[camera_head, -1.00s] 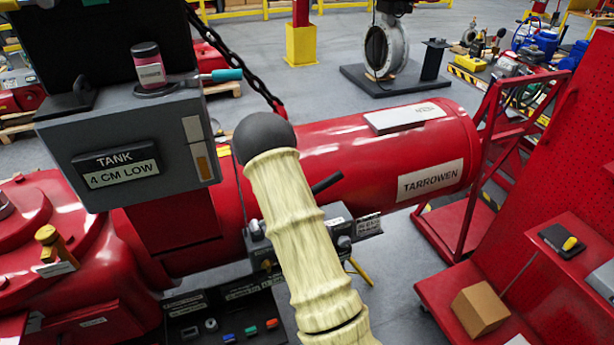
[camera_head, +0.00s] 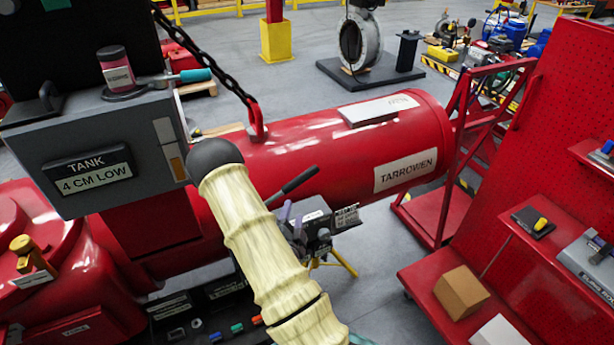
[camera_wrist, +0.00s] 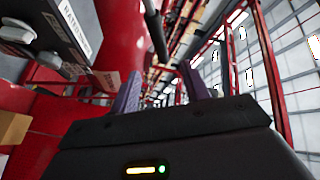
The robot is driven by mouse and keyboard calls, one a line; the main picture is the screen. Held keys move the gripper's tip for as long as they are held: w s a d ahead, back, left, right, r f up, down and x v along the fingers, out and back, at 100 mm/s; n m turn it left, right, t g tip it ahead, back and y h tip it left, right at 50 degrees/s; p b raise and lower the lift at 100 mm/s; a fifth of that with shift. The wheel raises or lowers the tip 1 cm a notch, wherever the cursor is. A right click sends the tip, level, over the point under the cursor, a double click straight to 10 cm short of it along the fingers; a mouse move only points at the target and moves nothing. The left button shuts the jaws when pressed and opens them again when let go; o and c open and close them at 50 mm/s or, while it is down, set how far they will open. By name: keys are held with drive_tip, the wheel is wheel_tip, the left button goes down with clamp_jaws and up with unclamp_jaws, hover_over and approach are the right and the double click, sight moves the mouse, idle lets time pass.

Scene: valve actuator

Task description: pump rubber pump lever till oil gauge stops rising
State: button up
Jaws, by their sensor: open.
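The black rubber pump lever (camera_head: 293,185) slants up to the right in front of the red cylinder in the head view. In the wrist view its dark rod (camera_wrist: 155,32) lies ahead of my fingers. My gripper (camera_wrist: 160,88) is open, its two purple fingers apart with nothing held between them. In the head view the purple fingers (camera_head: 286,213) show just below the lever, partly hidden by my arm. I cannot tell whether they touch it. The likely oil gauge, a narrow strip (camera_head: 170,148) on the grey tank box, is pale above and amber at the bottom.
The grey box (camera_head: 110,155) carries a sign reading "TANK 4 CM LOW". The red cylinder (camera_head: 325,160) marked "TARROWEN" lies behind the lever. A red shelf with a cardboard box (camera_head: 461,292) stands at right. Grey floor (camera_head: 385,250) is open between them.

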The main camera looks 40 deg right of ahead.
sight(303, 175)
drive_tip(key=b+x, duration=0.4)
drive_tip(key=x, duration=0.4)
drive_tip(key=b+x, duration=0.4)
drive_tip(key=x, duration=0.4)
drive_tip(key=shift+s+d, duration=0.2)
drive_tip(key=shift+d, duration=0.05)
drive_tip(key=shift+w+d, duration=0.15)
drive_tip(key=shift+w, duration=0.3)
drive_tip(key=shift+s+d, duration=0.1)
drive_tip(key=shift+d, duration=0.05)
clamp_jaws()
